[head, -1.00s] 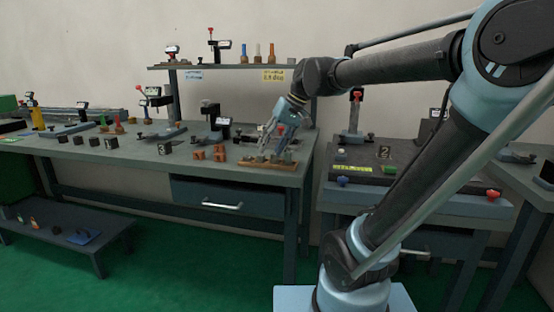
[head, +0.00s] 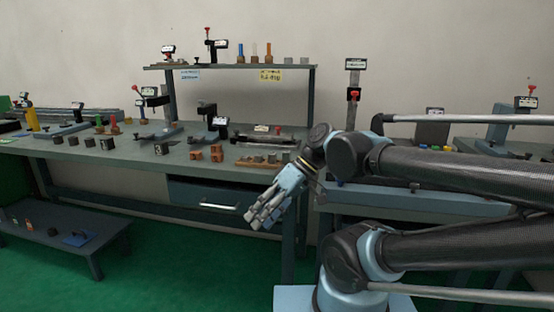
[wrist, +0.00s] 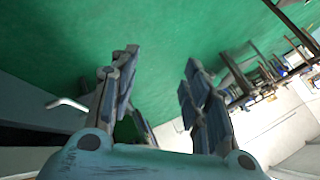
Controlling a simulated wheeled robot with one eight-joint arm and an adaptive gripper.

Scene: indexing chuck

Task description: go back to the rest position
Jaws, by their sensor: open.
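My gripper (head: 262,212) is open and empty. In the head view it hangs in front of the long grey workbench (head: 150,155), below the tabletop level and near the bench's right front corner. It points down and to the left. In the wrist view my gripper (wrist: 155,85) shows its two fingers spread wide, with only green floor (wrist: 160,40) between them. My arm is folded at the right of the head view, with the elbow out of the picture.
A wooden tray with grey cylinders (head: 262,163) and copper-coloured blocks (head: 216,153) sit on the bench. A drawer (head: 220,196) with a silver handle is under it. A low table (head: 60,240) stands at the left. The green floor in front is clear.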

